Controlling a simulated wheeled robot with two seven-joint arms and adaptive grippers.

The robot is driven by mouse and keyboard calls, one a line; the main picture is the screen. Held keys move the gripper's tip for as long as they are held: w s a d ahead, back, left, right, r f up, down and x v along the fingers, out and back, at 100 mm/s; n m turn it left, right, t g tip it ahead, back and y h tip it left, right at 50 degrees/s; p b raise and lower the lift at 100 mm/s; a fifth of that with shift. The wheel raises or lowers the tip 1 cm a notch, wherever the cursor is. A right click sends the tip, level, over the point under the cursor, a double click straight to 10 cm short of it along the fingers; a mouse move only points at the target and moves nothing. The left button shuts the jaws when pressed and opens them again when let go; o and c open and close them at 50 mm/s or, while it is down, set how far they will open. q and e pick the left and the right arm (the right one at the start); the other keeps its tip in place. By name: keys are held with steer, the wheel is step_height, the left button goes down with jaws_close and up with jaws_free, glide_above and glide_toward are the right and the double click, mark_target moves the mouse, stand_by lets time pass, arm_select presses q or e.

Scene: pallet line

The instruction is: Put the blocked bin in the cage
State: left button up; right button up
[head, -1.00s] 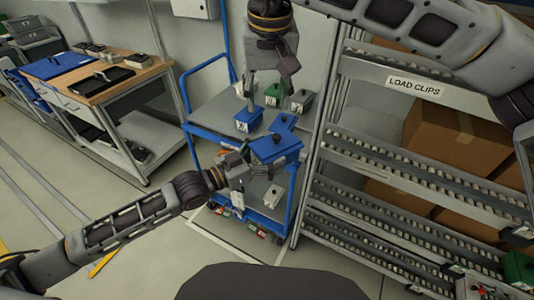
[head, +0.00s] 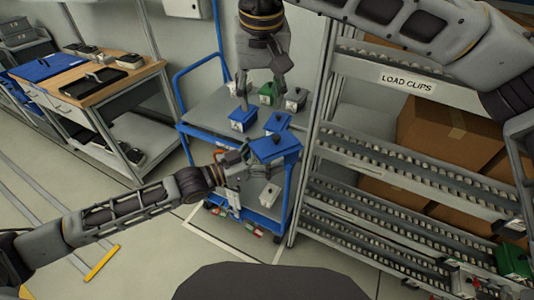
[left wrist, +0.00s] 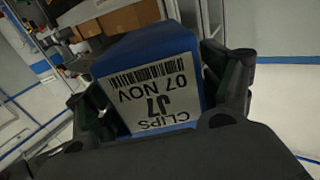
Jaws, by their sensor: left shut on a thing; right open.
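My right gripper (head: 262,84) is open, pointing down above the cart's top, close to the small bins there. A second blue bin (head: 242,120), a further blue bin (head: 278,121), a green bin (head: 268,93) and a grey bin (head: 295,99) stand on the cart. I cannot make out a cage.
A roller rack (head: 375,150) marked LOAD CLIPS, with brown cartons (head: 440,125), stands close at the right. A green bin (head: 513,261) is at its lower right. A workbench (head: 125,75) with trays is at the left.

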arm_select(q)
steer(key=shift+w+f, duration=0.1)
steer(key=shift+w, duration=0.2)
steer(key=shift+w+d+f+m+g+h, duration=0.3)
steer(key=shift+d+f+m+g+h, duration=0.1)
steer(key=shift+d+m+g+h, duration=0.15)
steer(key=shift+w+f+g, duration=0.2)
steer(key=shift+f+g, duration=0.15)
steer(key=shift+f, duration=0.1)
stand_by(0.7)
